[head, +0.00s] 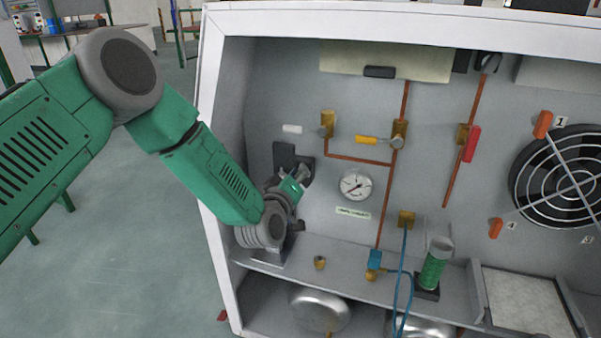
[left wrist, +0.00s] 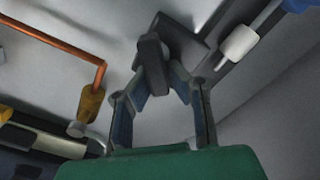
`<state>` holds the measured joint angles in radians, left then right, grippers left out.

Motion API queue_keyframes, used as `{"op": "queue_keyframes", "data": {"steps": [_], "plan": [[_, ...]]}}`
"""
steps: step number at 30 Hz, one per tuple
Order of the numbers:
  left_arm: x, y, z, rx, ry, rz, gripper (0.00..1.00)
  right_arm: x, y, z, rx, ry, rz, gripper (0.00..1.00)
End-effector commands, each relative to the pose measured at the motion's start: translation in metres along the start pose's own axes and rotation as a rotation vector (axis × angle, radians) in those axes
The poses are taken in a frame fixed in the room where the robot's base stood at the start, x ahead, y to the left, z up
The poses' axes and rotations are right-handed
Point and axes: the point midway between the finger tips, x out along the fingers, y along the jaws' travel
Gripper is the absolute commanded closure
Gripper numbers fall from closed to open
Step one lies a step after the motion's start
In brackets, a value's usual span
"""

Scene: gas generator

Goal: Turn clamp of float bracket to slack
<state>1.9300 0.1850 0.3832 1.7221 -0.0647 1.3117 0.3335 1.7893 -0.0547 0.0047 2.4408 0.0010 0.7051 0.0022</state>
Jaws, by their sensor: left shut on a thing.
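The float bracket (head: 283,152) is a dark plate on the back wall of the cabinet, left of the pressure gauge. My left gripper (head: 301,174) is at it, partly hiding its lower part. In the left wrist view my left gripper (left wrist: 160,79) has its two fingers closed around the dark clamp knob (left wrist: 150,49), which stands out from the dark bracket (left wrist: 184,43). The clamp's far side is hidden, and its turn angle is hard to read. My right gripper does not show.
A white-handled valve (head: 327,124) and a yellow-handled valve (head: 399,133) sit above right of the bracket. A gauge (head: 356,185) is to the right. A small brass fitting (head: 319,262) stands on the shelf below. The cabinet's left wall (head: 214,150) is close to my left arm.

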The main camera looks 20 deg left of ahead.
Motion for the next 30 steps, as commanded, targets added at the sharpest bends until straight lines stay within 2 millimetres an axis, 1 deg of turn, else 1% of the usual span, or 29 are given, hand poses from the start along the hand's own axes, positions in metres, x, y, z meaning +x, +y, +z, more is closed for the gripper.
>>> {"op": "queue_keyframes", "data": {"steps": [1, 18, 24, 30], "plan": [[-0.001, -0.004, 0.001, -0.048, -0.002, -0.006, 1.00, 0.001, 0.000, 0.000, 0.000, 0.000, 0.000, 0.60], [-0.001, -0.015, 0.006, -0.570, -0.002, -0.009, 1.00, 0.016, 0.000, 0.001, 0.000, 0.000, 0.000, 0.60], [-0.002, -0.018, 0.008, -0.705, -0.002, -0.009, 1.00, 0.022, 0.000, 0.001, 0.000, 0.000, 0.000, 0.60], [-0.002, -0.019, 0.009, -0.794, -0.003, -0.011, 1.00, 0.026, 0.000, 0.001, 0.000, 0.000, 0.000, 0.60]]}}
